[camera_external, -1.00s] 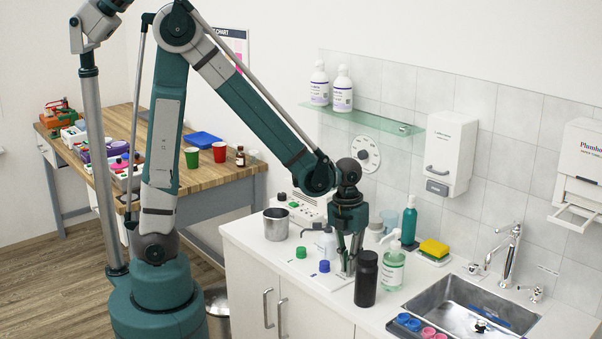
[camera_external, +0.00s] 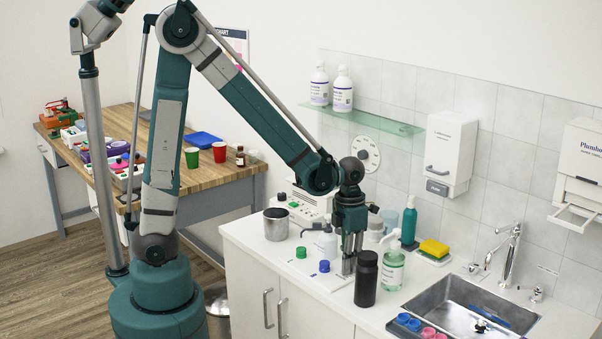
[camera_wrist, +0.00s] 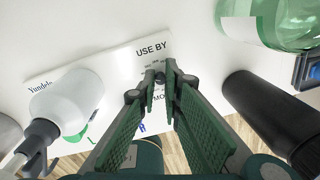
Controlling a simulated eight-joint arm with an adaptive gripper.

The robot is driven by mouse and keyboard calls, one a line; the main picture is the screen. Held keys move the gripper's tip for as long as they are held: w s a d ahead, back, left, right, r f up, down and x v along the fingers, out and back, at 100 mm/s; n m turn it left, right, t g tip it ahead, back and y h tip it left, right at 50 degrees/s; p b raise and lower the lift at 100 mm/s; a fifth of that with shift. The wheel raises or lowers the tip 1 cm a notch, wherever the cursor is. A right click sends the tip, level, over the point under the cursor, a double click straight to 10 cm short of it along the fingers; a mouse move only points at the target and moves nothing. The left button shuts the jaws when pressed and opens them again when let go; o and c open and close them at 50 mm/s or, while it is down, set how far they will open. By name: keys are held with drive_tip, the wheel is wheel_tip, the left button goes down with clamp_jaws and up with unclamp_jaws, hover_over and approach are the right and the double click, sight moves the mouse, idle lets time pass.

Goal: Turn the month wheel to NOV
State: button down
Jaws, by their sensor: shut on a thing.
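A white card (camera_wrist: 110,62) lies on the counter in the wrist view, printed "USE BY" and, partly covered, "MO". It carries a green cap-like knob (camera_external: 301,252) and a blue one (camera_external: 324,266) in the external view. My gripper (camera_wrist: 161,78) points down over the card, its fingertips shut on a small dark knob between "USE BY" and "MO", which I take for the month wheel. In the external view my gripper (camera_external: 348,268) stands right of the blue knob. The fingers hide most of the wheel, and no month reading is legible.
A black bottle (camera_external: 366,280) and a green soap bottle (camera_external: 391,270) stand close to the right of my gripper. A white pump bottle (camera_wrist: 66,103) stands close on the left in the wrist view. A steel cup (camera_external: 276,224) is farther left; the sink (camera_external: 450,290) is right.

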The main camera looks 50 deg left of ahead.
drive_tip(key=c, duration=2.5)
unclamp_jaws()
drive_tip(key=shift+o, duration=0.2)
drive_tip(key=shift+r, duration=0.2)
wheel_tip(320, 180, up, 12)
drive_tip(key=shift+a+f, duration=0.15)
drive_tip(key=shift+a, duration=0.2)
drive_tip(key=shift+w, duration=0.1)
